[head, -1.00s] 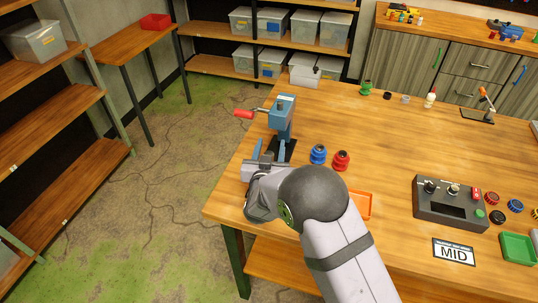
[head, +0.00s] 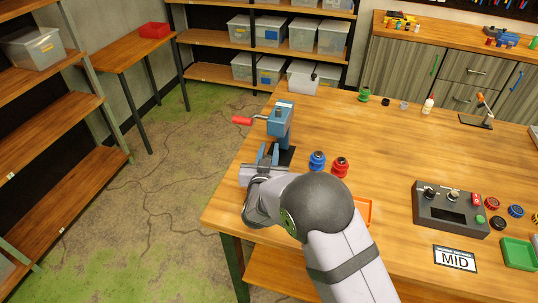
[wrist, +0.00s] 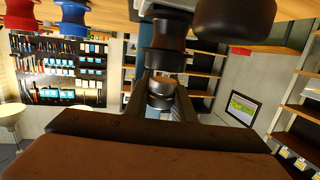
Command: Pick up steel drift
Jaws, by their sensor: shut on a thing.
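My gripper (wrist: 161,98) is at the foot of the blue press with a red handle (head: 280,125), at the left end of the wooden bench. In the wrist view its two dark fingers are closed on a short, shiny metal cylinder (wrist: 161,88), which I take to be the steel drift. A dark cylindrical part and the blue press column lie just beyond it. Whether the drift touches the press I cannot tell. In the head view my wrist hides the drift and most of the fingers.
A blue spool (head: 317,161) and a red spool (head: 340,167) stand right of the press. An orange tray (head: 363,212) is partly behind my arm. A grey control box (head: 450,208) and a green tray (head: 519,253) are at the right.

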